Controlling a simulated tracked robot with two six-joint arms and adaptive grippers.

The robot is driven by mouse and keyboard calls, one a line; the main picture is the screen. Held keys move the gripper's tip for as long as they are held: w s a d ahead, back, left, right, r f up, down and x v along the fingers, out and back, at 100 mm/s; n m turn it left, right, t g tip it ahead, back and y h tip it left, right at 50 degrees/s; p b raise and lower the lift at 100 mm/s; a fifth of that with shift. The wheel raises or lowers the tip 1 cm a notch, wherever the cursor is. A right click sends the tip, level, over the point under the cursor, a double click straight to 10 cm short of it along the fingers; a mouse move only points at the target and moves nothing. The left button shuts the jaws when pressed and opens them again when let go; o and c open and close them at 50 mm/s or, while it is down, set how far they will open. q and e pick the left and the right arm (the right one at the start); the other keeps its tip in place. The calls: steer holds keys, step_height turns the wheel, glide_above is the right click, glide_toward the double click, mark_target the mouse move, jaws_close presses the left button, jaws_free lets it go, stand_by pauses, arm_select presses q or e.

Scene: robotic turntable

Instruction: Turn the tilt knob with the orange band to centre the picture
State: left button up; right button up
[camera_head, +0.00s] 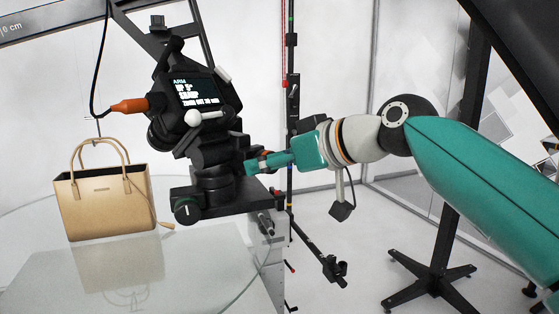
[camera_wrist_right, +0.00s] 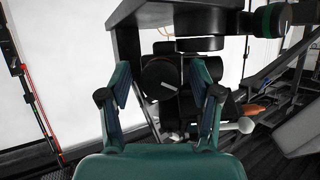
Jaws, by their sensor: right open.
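The black camera head (camera_head: 215,150) stands on the plate beside the turntable, its screen lit with white text. In the right wrist view, a round black knob (camera_wrist_right: 160,84) with a white pointer line faces me, with a thin orange-tan edge near its top. My right gripper (camera_head: 250,163) reaches in from the right to the side of the camera head. It also shows in the right wrist view (camera_wrist_right: 167,66), open, with one finger on each side of the knob. I cannot tell whether the fingers touch it. In the head view the gripper hides that knob. My left gripper is not in view.
A second knob with a green band (camera_head: 187,209) is on the front of the lower base. A tan handbag (camera_head: 105,203) stands on the glass turntable (camera_head: 215,270). An orange cable plug (camera_head: 130,105) juts from the camera head's left. A stand (camera_head: 432,268) is at the right.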

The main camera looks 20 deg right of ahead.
steer(key=c, duration=1.1)
steer(key=shift+d, duration=0.15)
steer(key=shift+c, duration=0.2)
steer(key=shift+r, duration=0.1)
steer(key=shift+m, duration=0.3)
steer(key=shift+m+y+p, duration=0.3)
steer(key=shift+m+p, duration=0.05)
steer(key=shift+m, duration=0.05)
steer(key=shift+m+g+y, duration=0.6)
steer(key=shift+m+y, duration=0.2)
steer(key=shift+m, duration=0.4)
steer(key=m+y, duration=0.2)
steer(key=m, duration=0.2)
steer(key=shift+m+y, duration=0.3)
steer(key=shift+y, duration=0.1)
